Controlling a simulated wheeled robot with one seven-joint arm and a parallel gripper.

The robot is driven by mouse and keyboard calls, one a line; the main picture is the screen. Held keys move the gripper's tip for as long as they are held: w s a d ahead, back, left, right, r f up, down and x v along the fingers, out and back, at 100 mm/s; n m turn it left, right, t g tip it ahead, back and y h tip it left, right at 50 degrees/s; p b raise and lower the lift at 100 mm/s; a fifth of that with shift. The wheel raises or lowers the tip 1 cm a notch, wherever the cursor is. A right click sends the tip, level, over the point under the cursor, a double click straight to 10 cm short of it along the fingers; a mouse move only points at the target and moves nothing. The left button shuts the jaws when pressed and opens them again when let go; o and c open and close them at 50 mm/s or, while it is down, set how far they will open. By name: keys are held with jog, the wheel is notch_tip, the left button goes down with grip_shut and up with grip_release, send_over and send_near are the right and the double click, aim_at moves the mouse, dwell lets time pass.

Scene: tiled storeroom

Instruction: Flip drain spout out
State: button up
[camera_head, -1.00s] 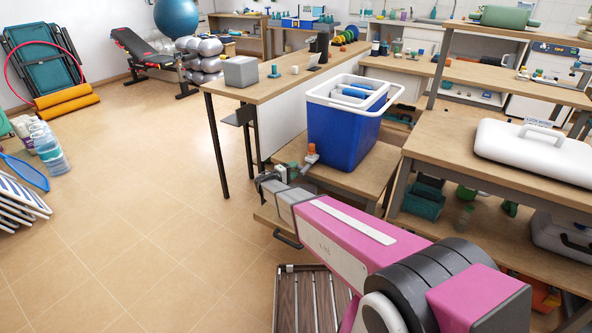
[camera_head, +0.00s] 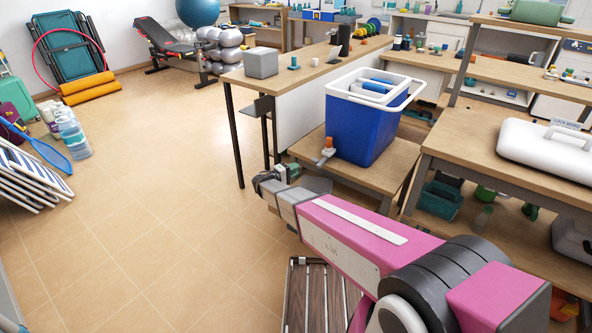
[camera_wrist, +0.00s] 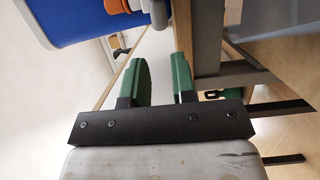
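A blue cooler (camera_head: 352,128) with a white rim stands on a low wooden shelf (camera_head: 385,160). Its drain spout (camera_head: 328,150), with orange and white parts, is at the cooler's lower front left corner. In the wrist view the blue cooler (camera_wrist: 82,16) fills the upper left, and the orange and white spout (camera_wrist: 122,5) is partly cut off by the top edge. My gripper (camera_wrist: 160,78) has its green fingers apart with nothing between them. The spout lies beyond the fingertips, apart from them. In the head view my gripper (camera_head: 268,180) is left of and nearer than the spout.
A long table (camera_head: 310,82) with a grey box (camera_head: 261,63) stands behind the cooler. A bench (camera_head: 500,170) with a white case (camera_head: 540,150) is to the right. A slatted wooden cart (camera_head: 320,295) is below my arm. The tiled floor (camera_head: 150,200) to the left is open.

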jog(key=s+n+t+y, duration=0.1)
jog(key=s, duration=0.1)
jog(key=s+n+t+y, duration=0.1)
jog(key=s+y, duration=0.1)
jog(key=s+r+n+t+y, duration=0.1)
jog(key=s, duration=0.2)
jog(key=shift+s+d+n+t+y, duration=0.1)
jog(key=shift+n+t+y, duration=0.2)
jog(key=shift+n+t, duration=0.1)
grip_shut()
send_near(311, 160)
jog(key=shift+n+y, duration=0.3)
jog(key=shift+y, duration=0.1)
jog(key=x, duration=0.7)
jog(key=shift+d+r, duration=0.15)
jog(key=shift+d, duration=0.2)
jog(key=shift+w+a, duration=0.2)
jog(key=shift+w, duration=0.95)
jog(key=shift+s+a, duration=0.1)
